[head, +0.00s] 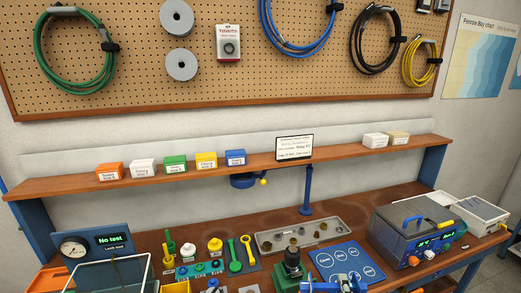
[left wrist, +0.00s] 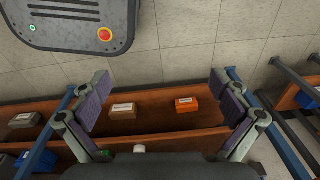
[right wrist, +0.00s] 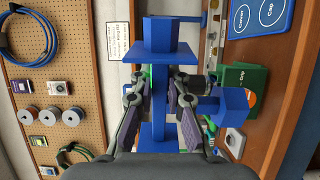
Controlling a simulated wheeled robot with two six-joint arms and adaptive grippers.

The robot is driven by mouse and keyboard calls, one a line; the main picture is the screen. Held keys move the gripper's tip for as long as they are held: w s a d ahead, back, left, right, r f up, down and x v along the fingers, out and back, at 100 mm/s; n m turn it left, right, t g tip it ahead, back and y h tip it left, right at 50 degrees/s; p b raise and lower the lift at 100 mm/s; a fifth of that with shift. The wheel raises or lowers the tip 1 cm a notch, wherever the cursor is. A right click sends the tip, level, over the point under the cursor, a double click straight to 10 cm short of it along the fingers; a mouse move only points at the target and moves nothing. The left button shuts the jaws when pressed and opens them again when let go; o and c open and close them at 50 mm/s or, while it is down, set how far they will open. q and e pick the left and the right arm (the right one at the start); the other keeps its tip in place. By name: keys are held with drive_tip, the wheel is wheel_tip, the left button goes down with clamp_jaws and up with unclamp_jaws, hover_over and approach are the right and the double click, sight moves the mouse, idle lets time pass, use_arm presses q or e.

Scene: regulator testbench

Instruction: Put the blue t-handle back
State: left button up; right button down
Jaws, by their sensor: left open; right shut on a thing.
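The blue t-handle (right wrist: 158,112) is in my right gripper (right wrist: 160,98), whose two fingers close on its shaft in the right wrist view. A wide blue flange and block stand at its upper end there, and a blue block (right wrist: 233,106) shows to the right. In the head view blue parts of the handle (head: 318,287) and my right gripper (head: 350,286) show at the bottom edge, partly cut off. They are beside the green fixture with a black part (head: 291,264). My left gripper (left wrist: 162,100) is open and empty in the left wrist view.
A teal rack (head: 200,270) with labelled places stands left of the green fixture. A grey tray (head: 300,237) with small parts lies behind, and a blue outline mat (head: 346,262) lies right. A grey test unit (head: 412,235) stands at the right. A shelf (head: 205,171) spans the back.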

use_arm(q)
drive_tip(key=w+f+m+b, duration=0.2)
drive_tip(key=w+f+b, duration=0.2)
drive_tip(key=f+b, duration=0.2)
drive_tip(key=shift+w+a, duration=0.15)
drive_tip(key=shift+a, duration=0.25)
use_arm(e)
drive_tip(key=s+a+f+n+y, duration=0.1)
drive_tip(key=s+a+f+y, duration=0.1)
drive_tip(key=f, duration=0.9)
drive_tip(key=shift+s+a+f, duration=0.35)
drive_tip(key=shift+s+a, duration=0.2)
drive_tip(key=shift+s, duration=0.1)
